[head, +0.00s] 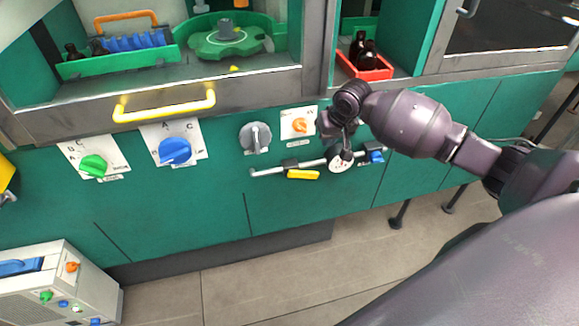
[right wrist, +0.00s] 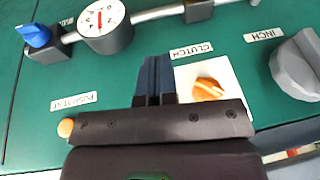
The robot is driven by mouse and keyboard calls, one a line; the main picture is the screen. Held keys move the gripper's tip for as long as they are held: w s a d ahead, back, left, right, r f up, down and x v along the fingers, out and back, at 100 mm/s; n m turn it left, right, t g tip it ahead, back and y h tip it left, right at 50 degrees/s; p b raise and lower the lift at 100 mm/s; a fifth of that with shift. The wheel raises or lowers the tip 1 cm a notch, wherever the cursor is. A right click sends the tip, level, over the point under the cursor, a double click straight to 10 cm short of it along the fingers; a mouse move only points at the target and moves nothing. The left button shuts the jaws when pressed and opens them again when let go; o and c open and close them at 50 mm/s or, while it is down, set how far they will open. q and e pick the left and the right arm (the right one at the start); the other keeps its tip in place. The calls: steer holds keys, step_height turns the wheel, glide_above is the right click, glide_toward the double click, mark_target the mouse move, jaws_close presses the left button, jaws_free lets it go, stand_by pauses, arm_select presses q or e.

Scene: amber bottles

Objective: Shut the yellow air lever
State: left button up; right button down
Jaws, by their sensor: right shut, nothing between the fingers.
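The yellow air lever (head: 303,174) sits on the thin grey pipe (head: 266,172) low on the green machine front. It lies roughly along the pipe, just below a dark valve block (head: 290,163). My right gripper (head: 334,133) is above and to the right of the lever, close to the panel and apart from the lever. In the right wrist view its fingers (right wrist: 155,76) are together and empty, beside the orange clutch knob (right wrist: 208,89). The yellow lever does not show in that view. My left gripper is not in view.
A round gauge (head: 340,159) and a blue lever (head: 376,156) share the pipe. The grey inch knob (head: 255,137), blue knob (head: 174,151) and green knob (head: 93,165) are further left. A yellow handle (head: 164,104) sticks out above. The panel below the pipe is clear.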

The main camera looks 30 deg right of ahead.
steer(key=b, duration=0.3)
glide_toward(311, 172)
steer(key=w+x, duration=0.1)
steer(key=x, duration=0.5)
steer(key=shift+s+f+b, duration=0.25)
steer(key=shift+f+b, duration=0.05)
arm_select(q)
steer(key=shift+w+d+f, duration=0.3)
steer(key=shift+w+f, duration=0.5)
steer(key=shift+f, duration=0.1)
arm_select(e)
steer(key=shift+a+f, duration=0.1)
